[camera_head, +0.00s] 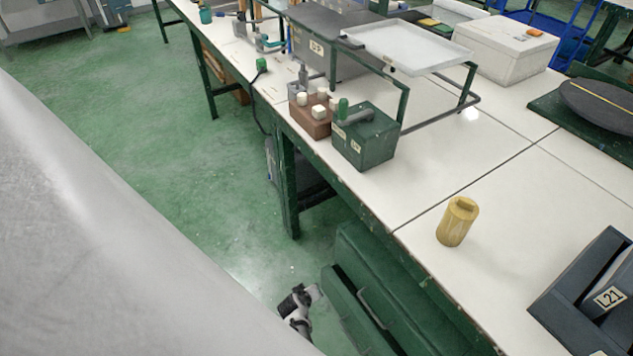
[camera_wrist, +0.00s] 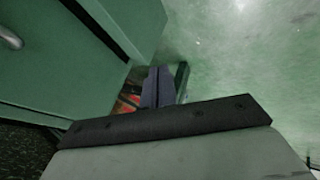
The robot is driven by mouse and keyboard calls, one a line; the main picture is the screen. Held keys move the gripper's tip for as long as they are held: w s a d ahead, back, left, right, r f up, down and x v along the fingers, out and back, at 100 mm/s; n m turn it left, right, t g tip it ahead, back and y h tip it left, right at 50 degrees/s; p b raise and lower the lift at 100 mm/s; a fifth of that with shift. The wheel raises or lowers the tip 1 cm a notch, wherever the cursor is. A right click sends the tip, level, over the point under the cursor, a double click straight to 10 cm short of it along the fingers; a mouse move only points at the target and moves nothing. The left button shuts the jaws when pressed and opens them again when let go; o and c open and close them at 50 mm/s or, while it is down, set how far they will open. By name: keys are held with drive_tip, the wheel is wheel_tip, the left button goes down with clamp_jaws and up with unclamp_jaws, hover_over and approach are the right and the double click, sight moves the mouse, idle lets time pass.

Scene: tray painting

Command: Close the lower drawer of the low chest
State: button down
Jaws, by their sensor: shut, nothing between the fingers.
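The low chest (camera_head: 400,300) is dark green and stands under the near side of the workbench. A long handle (camera_head: 371,309) shows on its front. The lower drawer (camera_head: 346,308) stands out from the chest, so it is partly open. In the wrist view its rim (camera_wrist: 182,82) shows beside my fingers, with orange-red contents partly visible inside. The chest front (camera_wrist: 60,60) fills the left of that view. My gripper (camera_head: 312,292) is shut and empty, low by the drawer's far left end. In the wrist view my gripper (camera_wrist: 158,72) overlaps the drawer opening; I cannot tell whether it touches.
The white workbench (camera_head: 480,150) overhangs the chest. It carries a yellow cylinder (camera_head: 458,221), a green box (camera_head: 364,137), a dark holder marked L21 (camera_head: 570,300) and a raised white tray (camera_head: 410,48). A table leg (camera_head: 288,190) stands beyond the chest. Green floor (camera_head: 170,160) to the left is clear.

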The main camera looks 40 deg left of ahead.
drive_tip(key=w+f+b, duration=0.7)
drive_tip(key=w, duration=0.2)
drive_tip(key=shift+a+f, duration=0.15)
